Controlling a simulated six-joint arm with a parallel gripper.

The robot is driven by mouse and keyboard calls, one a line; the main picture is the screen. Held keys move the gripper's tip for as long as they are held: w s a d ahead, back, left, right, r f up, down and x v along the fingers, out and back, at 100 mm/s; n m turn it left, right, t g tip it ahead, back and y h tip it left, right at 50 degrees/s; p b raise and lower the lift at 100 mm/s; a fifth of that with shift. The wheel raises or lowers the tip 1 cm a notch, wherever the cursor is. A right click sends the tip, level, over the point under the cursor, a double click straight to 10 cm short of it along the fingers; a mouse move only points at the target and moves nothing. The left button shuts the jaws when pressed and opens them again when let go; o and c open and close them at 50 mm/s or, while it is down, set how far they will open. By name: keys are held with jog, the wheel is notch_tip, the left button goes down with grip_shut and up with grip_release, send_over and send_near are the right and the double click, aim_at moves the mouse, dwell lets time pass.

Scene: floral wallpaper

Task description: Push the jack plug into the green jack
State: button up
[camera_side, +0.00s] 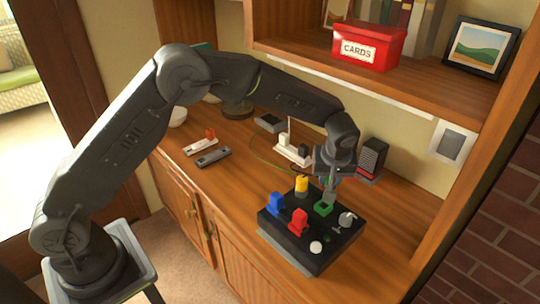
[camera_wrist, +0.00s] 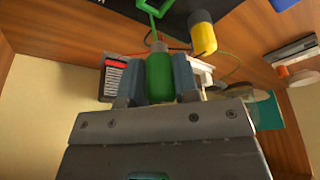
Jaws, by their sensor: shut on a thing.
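My gripper (camera_wrist: 159,80) is shut on a green jack plug (camera_wrist: 159,76), with a dark finger on each side of it. The plug's grey tip points toward the black box. The green jack (camera_side: 322,208) is a square green outline on top of the black box (camera_side: 290,240); part of it shows at the top of the wrist view (camera_wrist: 147,8). In the side view my gripper (camera_side: 329,194) is right over the green jack, pointing down, and hides the plug. I cannot tell whether the tip is inside the jack.
The box also bears a blue plug (camera_side: 275,204), a red plug (camera_side: 298,222), a yellow plug (camera_side: 301,185), a white knob (camera_side: 316,247) and a silver part (camera_side: 346,219). Behind are a white power strip (camera_side: 292,151) and a dark slatted device (camera_side: 372,157). The counter's front right is clear.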

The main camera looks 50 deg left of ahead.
jog(key=shift+f, duration=2.8)
jog(key=shift+f, duration=1.35)
jog(key=o, duration=1)
jog(key=shift+r, duration=0.1)
jog(key=v, duration=1.3)
jog(key=shift+s+r, duration=0.2)
jog(key=shift+r, duration=0.15)
